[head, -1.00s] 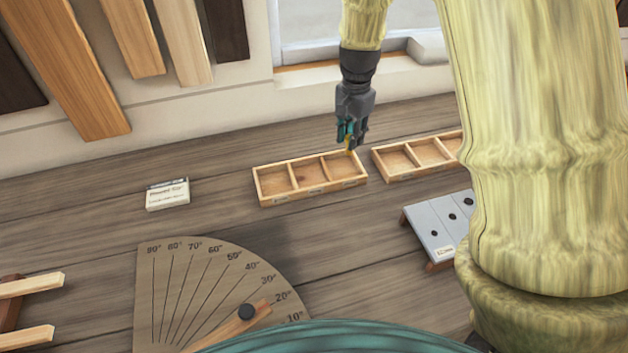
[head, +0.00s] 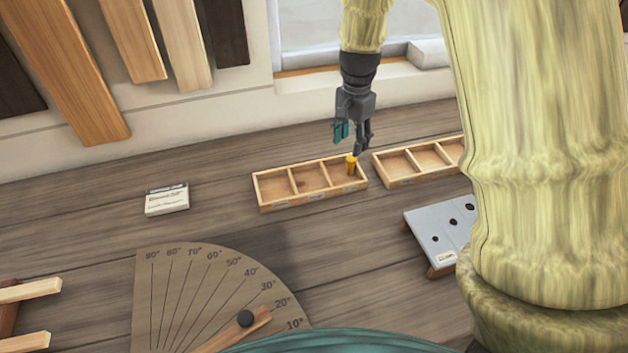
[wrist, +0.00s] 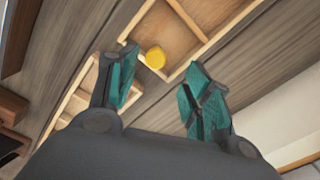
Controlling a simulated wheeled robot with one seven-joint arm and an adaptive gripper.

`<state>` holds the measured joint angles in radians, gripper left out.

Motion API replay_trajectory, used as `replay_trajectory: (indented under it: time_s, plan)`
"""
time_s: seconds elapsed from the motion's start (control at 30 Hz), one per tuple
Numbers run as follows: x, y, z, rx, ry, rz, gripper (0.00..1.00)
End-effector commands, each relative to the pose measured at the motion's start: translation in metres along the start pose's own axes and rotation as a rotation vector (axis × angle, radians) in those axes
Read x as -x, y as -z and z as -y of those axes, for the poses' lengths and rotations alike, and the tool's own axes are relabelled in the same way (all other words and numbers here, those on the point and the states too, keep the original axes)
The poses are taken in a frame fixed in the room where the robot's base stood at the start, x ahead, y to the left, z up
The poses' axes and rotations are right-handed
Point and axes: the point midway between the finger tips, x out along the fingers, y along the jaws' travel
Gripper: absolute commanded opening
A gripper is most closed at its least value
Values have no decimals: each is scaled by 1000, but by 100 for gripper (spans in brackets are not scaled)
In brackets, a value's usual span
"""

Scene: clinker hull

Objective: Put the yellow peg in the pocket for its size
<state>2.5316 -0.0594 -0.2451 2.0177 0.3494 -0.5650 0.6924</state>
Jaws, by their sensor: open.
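The yellow peg (head: 351,165) stands in the right-hand pocket of the left wooden tray (head: 283,207), close to that pocket's right and back walls. It also shows in the wrist view (wrist: 155,57), inside a tray corner. My gripper (head: 352,142) is open and empty just above the peg, with the peg clear of the fingers. In the wrist view my gripper's teal fingertips (wrist: 160,85) are spread wide apart. The labels on the tray's front are too small to read.
A second wooden tray (head: 398,182) stands close to the right, partly hidden by my arm. A grey board with dark holes (head: 425,222) is in front of it. A small white card box (head: 167,200) and an angle board (head: 160,260) lie left and front.

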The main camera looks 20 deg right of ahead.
Motion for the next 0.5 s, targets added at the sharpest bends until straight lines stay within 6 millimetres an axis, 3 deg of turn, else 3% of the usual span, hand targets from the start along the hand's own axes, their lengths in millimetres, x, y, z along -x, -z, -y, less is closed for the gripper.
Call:
replay_trajectory:
  time_s: [0.5]
  plan:
    - [88,1,0,1,2,-2,50]
